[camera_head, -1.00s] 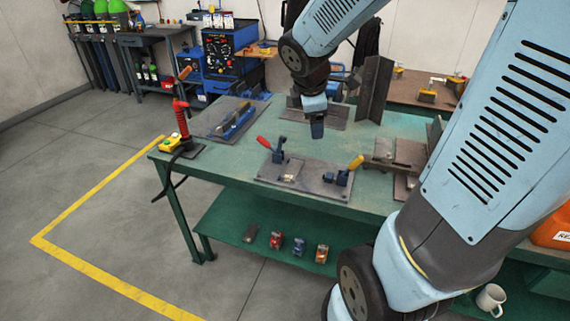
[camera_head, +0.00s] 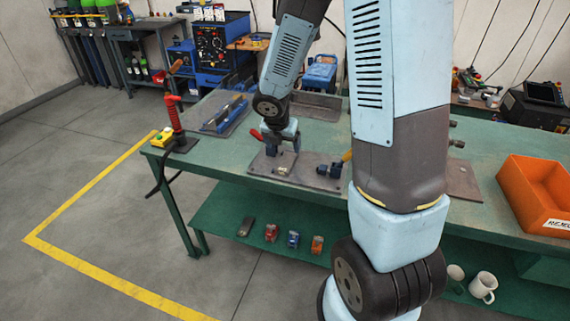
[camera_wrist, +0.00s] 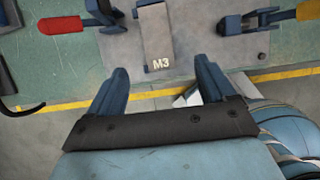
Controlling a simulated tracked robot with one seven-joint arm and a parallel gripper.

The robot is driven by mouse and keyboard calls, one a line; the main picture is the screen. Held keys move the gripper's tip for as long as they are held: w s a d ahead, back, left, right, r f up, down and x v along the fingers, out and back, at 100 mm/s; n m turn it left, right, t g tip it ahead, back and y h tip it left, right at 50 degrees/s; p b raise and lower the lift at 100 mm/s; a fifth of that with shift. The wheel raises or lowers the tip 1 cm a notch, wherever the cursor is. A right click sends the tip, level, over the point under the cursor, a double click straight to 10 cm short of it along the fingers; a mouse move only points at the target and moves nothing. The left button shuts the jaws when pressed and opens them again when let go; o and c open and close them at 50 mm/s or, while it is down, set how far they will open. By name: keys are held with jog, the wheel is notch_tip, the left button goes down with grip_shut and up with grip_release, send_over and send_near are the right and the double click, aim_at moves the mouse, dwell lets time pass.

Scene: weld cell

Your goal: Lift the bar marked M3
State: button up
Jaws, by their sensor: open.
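The bar marked M3 (camera_wrist: 157,40) is a grey metal strip with white lettering on its near end. It lies on a grey fixture plate (camera_wrist: 190,45), which also shows on the green bench in the head view (camera_head: 325,182). A clamp with a red handle (camera_wrist: 61,25) is left of the bar and one with an orange handle (camera_wrist: 308,10) is right. Both handles point away from the bar. My gripper (camera_wrist: 161,68) is open and empty, its fingers spread wider than the bar's marked end. In the head view my gripper (camera_head: 281,143) is over the plate's left part.
An orange bin (camera_head: 535,190) stands on the bench at right. A red device with a yellow box (camera_head: 163,137) is at the left corner. A blue tool on a plate (camera_head: 225,115) lies behind. Small parts and two mugs (camera_head: 483,286) are on the lower shelf.

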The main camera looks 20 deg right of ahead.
send_over(286, 161)
jog(key=s+a, duration=0.1)
jog(key=s, duration=0.2)
jog(key=shift+w+a+f, duration=0.1)
jog(key=shift+a+f, duration=0.05)
jog(key=shift+f, duration=2.35)
jog(key=shift+w+x, duration=0.15)
jog(key=shift+x, duration=1.1)
jog(key=shift+w+x, duration=0.15)
jog(key=shift+x, duration=1.1)
jog(key=shift+a, duration=0.1)
jog(key=shift+c, duration=0.5)
jog(key=c, duration=1)
jog(key=shift+r, duration=0.2)
